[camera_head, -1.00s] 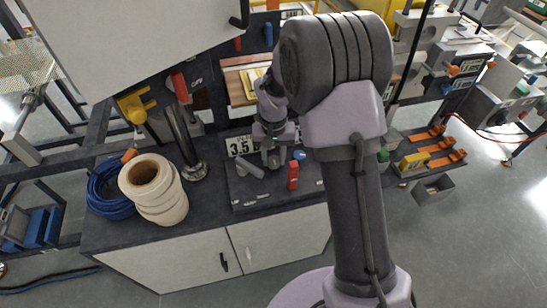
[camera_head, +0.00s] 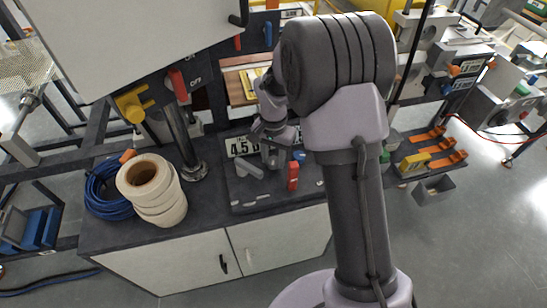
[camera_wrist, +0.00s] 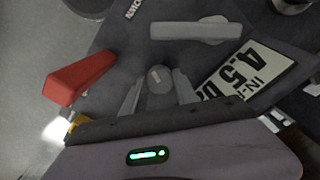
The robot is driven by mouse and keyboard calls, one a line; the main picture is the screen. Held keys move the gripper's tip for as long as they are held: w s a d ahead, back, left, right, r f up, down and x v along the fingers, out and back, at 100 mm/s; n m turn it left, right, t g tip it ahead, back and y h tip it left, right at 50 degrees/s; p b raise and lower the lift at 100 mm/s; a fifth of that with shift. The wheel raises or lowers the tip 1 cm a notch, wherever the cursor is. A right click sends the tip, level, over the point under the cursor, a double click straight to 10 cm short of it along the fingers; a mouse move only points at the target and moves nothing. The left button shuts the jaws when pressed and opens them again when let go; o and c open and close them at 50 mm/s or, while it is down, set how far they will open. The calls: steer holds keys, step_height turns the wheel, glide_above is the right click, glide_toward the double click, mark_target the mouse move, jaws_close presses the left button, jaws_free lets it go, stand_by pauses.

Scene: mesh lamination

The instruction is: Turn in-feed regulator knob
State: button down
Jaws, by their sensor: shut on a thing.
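The grey regulator knob (camera_wrist: 158,80) sits between the two grey fingers of my gripper (camera_wrist: 159,88) in the wrist view. The gripper is shut on it, and the fingers cover its sides. In the head view my gripper (camera_head: 271,157) points down at the dark panel on the bench, and the knob is mostly hidden there. A white label plate beside it reads 4.5 (camera_head: 238,147); in the wrist view the plate (camera_wrist: 245,72) shows "4.5 BA" and part of "IN-F", partly hidden by my gripper.
A red handle (camera_wrist: 78,78) and a grey lever (camera_wrist: 195,30) lie close to the knob. A blue knob (camera_head: 299,155) is also near. A tape roll (camera_head: 152,190), blue cable (camera_head: 105,192) and metal post (camera_head: 185,145) stand to the left. A white panel (camera_head: 140,35) overhangs the bench.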

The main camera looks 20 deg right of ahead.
mark_target(274, 160)
steer(key=c, duration=0.9)
jaws_free()
steer(key=shift+c, duration=0.2)
step_height(274, 160, up, 12)
steer(key=p, duration=0.4)
